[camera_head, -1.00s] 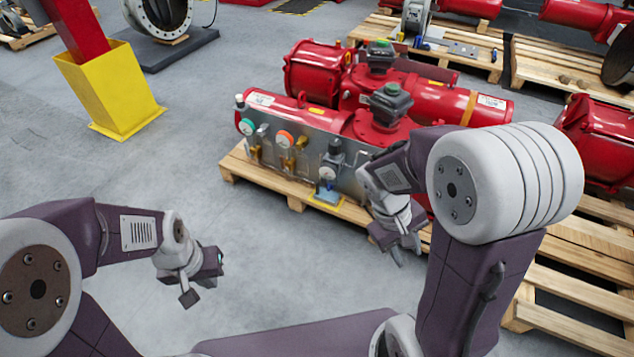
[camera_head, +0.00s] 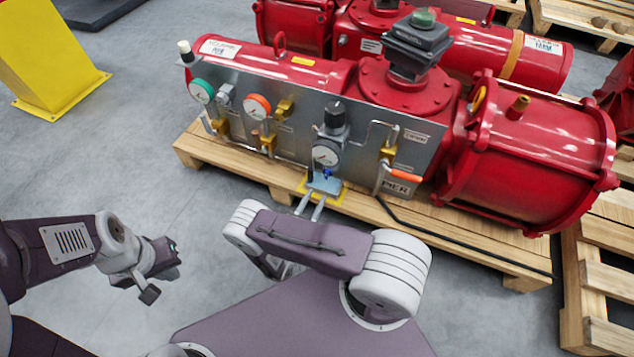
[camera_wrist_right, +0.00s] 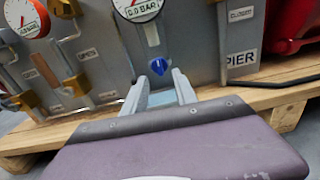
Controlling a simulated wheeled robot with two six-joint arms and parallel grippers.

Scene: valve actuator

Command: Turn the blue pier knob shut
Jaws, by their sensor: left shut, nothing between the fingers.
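The blue knob (camera_head: 327,172) is small and sits low on the grey panel, below a round gauge (camera_head: 326,153). In the right wrist view the blue knob (camera_wrist_right: 158,67) is pointed and lies just beyond the fingertips. My right gripper (camera_head: 311,203) is in front of the panel, its two pale fingers apart. In the right wrist view the right gripper (camera_wrist_right: 161,92) is open, with a light blue-grey plate (camera_wrist_right: 160,97) visible between the fingers; contact with the knob cannot be told. My left gripper (camera_head: 158,271) is shut and empty over the floor at the left.
The panel (camera_head: 354,149) is on a red actuator (camera_head: 535,150) on a wooden pallet (camera_head: 250,184). A PIER label (camera_head: 396,187) and an orange-handled valve (camera_head: 404,176) are right of the knob. A black cable (camera_head: 460,245) runs along the pallet.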

